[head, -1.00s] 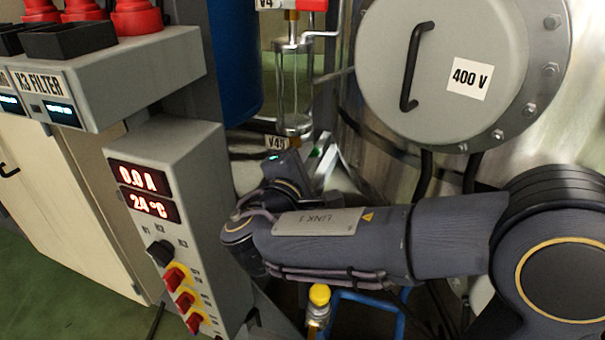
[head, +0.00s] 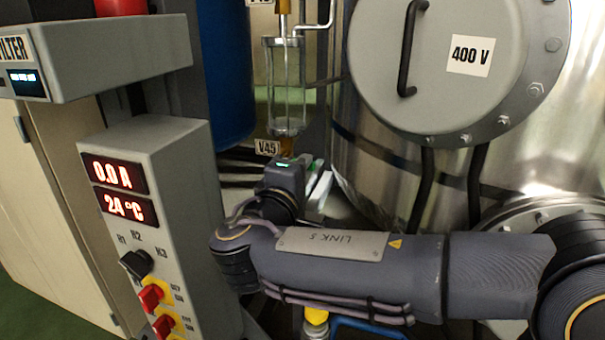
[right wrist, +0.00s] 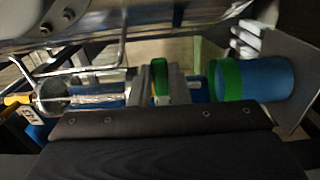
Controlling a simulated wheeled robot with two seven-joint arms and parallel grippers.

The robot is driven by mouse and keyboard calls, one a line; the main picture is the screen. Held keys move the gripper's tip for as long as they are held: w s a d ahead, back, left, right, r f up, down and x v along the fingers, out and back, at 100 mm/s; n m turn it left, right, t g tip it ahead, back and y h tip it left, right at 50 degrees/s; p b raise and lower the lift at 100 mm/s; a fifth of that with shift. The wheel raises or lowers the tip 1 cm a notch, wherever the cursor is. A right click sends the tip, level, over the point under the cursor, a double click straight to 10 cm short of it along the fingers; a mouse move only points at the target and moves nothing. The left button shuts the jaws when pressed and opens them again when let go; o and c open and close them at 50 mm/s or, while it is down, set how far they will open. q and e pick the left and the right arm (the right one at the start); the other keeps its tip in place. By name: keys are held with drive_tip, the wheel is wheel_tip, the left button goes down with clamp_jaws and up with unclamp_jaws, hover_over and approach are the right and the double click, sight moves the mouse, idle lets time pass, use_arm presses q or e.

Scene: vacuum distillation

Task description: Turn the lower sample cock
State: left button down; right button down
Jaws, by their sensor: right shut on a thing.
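The lower sample cock, with the tag V45 (head: 267,147), sits under the upright glass sample vessel (head: 286,90). Only a little of its brassy body (head: 288,144) shows in the head view. My right gripper (right wrist: 162,82) is at the lower end of the vessel. In the right wrist view it is shut on a green piece (right wrist: 160,75), which looks like the cock's handle. The glass vessel lies sideways in that view (right wrist: 98,92). In the head view my wrist hides the jaws and the grip. My left gripper is not in view.
A blue cylinder with a green band (right wrist: 270,80) is close to the jaws in the right wrist view. The metal tank with the 400 V hatch (head: 430,70) stands at the right. A grey control panel (head: 160,200) stands to the left of my wrist.

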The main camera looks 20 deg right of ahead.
drive_tip(key=shift+f, duration=0.15)
drive_tip(key=c, duration=1.4)
unclamp_jaws()
drive_tip(key=shift+o, duration=0.2)
drive_tip(key=p+v, duration=0.2)
drive_tip(key=v, duration=0.6)
